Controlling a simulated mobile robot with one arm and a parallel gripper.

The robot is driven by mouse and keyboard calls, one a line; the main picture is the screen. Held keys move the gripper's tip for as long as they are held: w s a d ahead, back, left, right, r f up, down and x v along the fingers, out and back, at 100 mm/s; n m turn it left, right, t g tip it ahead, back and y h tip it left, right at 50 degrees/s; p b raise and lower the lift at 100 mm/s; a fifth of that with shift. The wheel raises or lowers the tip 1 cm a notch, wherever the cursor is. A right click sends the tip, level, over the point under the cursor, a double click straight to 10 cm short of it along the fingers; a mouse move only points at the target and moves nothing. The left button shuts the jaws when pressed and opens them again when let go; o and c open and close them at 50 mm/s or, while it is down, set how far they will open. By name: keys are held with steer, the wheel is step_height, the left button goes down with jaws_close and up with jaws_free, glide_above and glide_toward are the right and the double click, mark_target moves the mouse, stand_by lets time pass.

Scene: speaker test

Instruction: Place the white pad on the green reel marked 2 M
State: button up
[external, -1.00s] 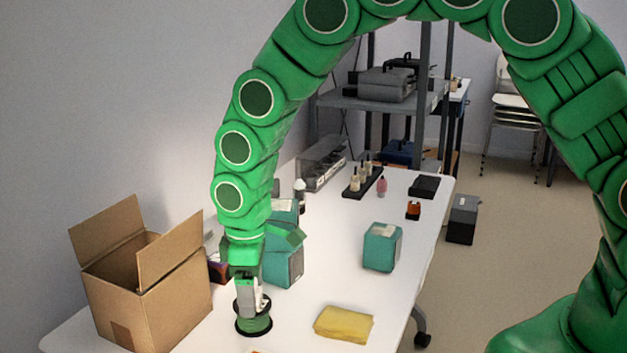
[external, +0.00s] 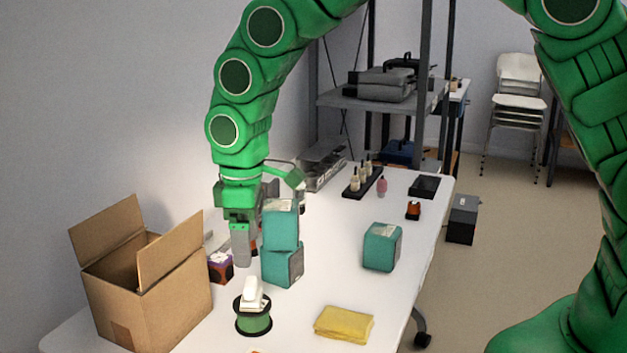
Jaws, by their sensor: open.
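The green reel (external: 254,323) with black rims stands upright on the table near the front, right of the cardboard box. A small white object, which looks like the white pad (external: 253,293), rests on top of the reel. No marking on the reel can be read from here. My gripper (external: 241,264) is open and empty, pointing down above and slightly behind the reel, clear of the white pad. The gap between its fingers is hard to see from this angle.
Two stacked teal boxes (external: 282,266) stand close to the right of my gripper. An open cardboard box (external: 150,300) is at the left, with a small dark box (external: 220,268) beside it. A yellow cloth (external: 344,324) and another teal box (external: 382,247) lie further right, with bare table between.

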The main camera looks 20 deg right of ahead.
steer(key=shift+r, duration=1)
steer(key=s+d+r+m, duration=0.25)
steer(key=d+r, duration=0.35)
steer(key=d, duration=0.8)
steer(key=s+d+r+m, duration=0.1)
steer(key=d+r+m, duration=0.4)
steer(key=d, duration=1)
steer(key=s+d+r+m+g, duration=0.1)
steer(key=s+d+m, duration=0.2)
steer(key=s+d, duration=0.5)
steer(key=s+d+r+m, duration=0.2)
steer(key=s+d+m, duration=0.1)
steer(key=s+d, duration=0.5)
steer(key=s, duration=0.3)
steer(key=shift+s+d+r+g, duration=0.2)
steer(key=shift+s+r+g, duration=0.1)
steer(key=shift+s+g, duration=0.1)
